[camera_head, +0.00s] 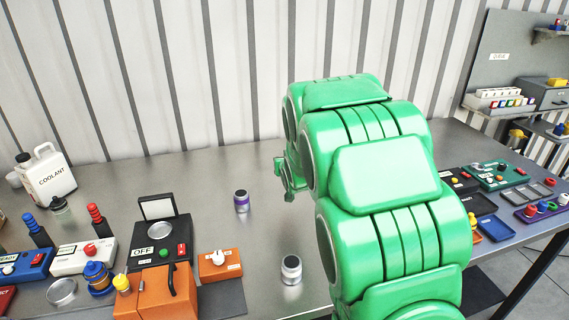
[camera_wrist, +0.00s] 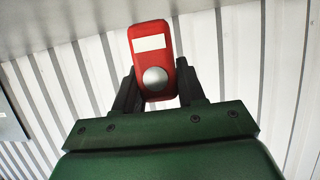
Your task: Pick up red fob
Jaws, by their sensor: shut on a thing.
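The red fob (camera_wrist: 151,62) is a flat red block with a white label and a round silver button. In the wrist view it stands upright between the two dark fingers of my gripper (camera_wrist: 158,88), which are shut on its lower part. The corrugated wall shows behind it. In the head view my green arm reaches over the table, and only a small part of my gripper (camera_head: 289,175) shows at its left side. The fob is hidden there behind the arm.
The grey metal table (camera_head: 200,175) is clear around a purple-banded jar (camera_head: 241,201) and a silver jar (camera_head: 291,269). A black OFF box (camera_head: 160,240), an orange box (camera_head: 219,264) and a coolant jug (camera_head: 47,175) stand left. Several panels and trays (camera_head: 493,228) stand right.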

